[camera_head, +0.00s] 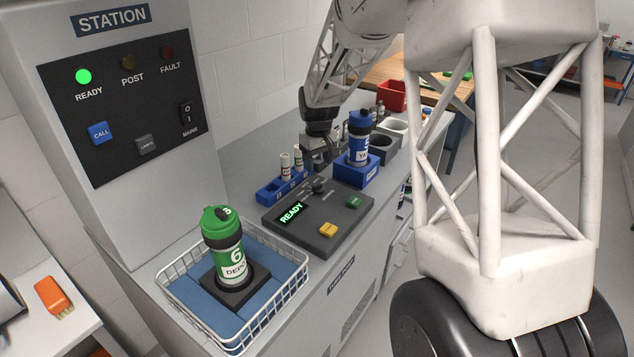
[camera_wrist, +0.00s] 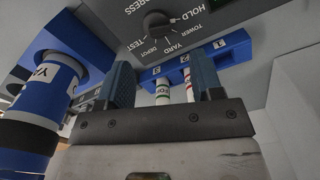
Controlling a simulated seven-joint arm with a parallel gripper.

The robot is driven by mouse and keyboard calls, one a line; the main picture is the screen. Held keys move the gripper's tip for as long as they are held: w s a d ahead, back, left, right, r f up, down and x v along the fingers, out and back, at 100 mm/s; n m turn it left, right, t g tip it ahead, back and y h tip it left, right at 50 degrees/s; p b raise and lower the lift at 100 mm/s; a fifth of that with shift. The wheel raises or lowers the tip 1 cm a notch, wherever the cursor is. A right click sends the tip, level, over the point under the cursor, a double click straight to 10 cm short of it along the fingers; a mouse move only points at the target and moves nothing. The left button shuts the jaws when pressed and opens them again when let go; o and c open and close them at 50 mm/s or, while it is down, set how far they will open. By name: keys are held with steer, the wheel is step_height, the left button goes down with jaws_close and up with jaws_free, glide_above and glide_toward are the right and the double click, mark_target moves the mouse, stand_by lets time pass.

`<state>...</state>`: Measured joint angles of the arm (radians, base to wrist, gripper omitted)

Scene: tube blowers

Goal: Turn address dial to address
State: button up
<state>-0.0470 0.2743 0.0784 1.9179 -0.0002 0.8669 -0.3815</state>
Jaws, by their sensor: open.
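The address dial (camera_wrist: 159,22) is a dark round knob on the grey console (camera_head: 275,224). In the wrist view, labels including DEPOT, YARD, TOWER, HOLD and TEST surround it; its pointer setting is too small to read surely. In the head view the dial (camera_head: 319,186) is a small dark knob near the console's back edge. My gripper (camera_head: 317,152) is open and empty, above and behind the dial. In the wrist view its two blue-grey fingers (camera_wrist: 163,78) stand apart, with the dial beyond their tips, not touching it. The console display (camera_head: 291,213) reads READY.
A blue rack (camera_head: 270,195) with small white tubes stands behind the console. A blue carrier (camera_head: 358,140) stands upright in a blue holder to the right. A green carrier (camera_head: 229,258) marked 6 DEPOT stands in the wire basket (camera_head: 283,317). Yellow (camera_head: 328,229) and green (camera_head: 354,202) buttons sit on the console.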

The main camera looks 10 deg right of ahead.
mark_target(317, 185)
steer(key=shift+w+f, duration=0.4)
steer(key=shift+f, duration=3.9)
steer(key=c, duration=0.9)
